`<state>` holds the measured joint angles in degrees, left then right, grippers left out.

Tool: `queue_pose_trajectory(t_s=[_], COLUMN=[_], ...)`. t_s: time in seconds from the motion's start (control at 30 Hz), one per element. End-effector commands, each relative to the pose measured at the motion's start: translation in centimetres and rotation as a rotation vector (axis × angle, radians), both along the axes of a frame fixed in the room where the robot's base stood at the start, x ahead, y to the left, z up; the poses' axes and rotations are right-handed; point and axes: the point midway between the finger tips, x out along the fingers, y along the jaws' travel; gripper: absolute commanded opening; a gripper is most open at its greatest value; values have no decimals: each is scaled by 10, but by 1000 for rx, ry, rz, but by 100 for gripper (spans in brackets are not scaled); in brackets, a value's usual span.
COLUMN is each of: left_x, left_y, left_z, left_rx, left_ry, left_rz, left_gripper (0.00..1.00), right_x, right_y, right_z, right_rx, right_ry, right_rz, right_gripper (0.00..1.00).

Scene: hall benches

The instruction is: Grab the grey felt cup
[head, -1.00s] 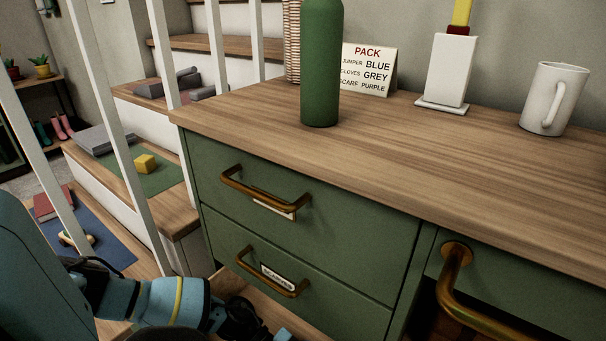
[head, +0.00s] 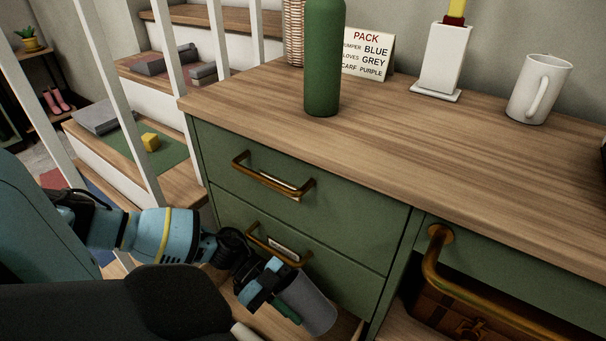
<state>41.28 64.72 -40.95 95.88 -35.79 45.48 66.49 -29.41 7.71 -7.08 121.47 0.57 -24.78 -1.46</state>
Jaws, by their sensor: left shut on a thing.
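The grey felt cup (head: 308,306) is a plain grey cylinder, tilted, low in front of the green drawers in the head view. My left gripper (head: 277,291) is shut on it at its left side. My right gripper is not in view.
The green drawer cabinet (head: 332,222) has brass handles close to my left gripper. On its wooden top stand a green bottle (head: 323,60), a packing sign (head: 367,57), a white stand (head: 443,62) and a white mug (head: 540,90). White stair posts (head: 131,98) stand at left.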

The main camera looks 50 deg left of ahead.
Motion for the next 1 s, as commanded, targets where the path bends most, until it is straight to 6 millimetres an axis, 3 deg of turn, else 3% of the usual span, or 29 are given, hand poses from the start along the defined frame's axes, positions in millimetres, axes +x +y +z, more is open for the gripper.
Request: queue_pose_trajectory(t_s=[0.6, 1.0], left_x=[-25, -33], left_y=[106, 141], left_z=[-1, 0], left_rx=[3, 0], left_ry=[1, -1], left_rz=[1, 1], left_gripper=[0, 0], right_x=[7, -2], right_y=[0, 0], right_z=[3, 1], right_rx=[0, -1], right_ry=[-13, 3], right_rz=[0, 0], right_gripper=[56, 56])
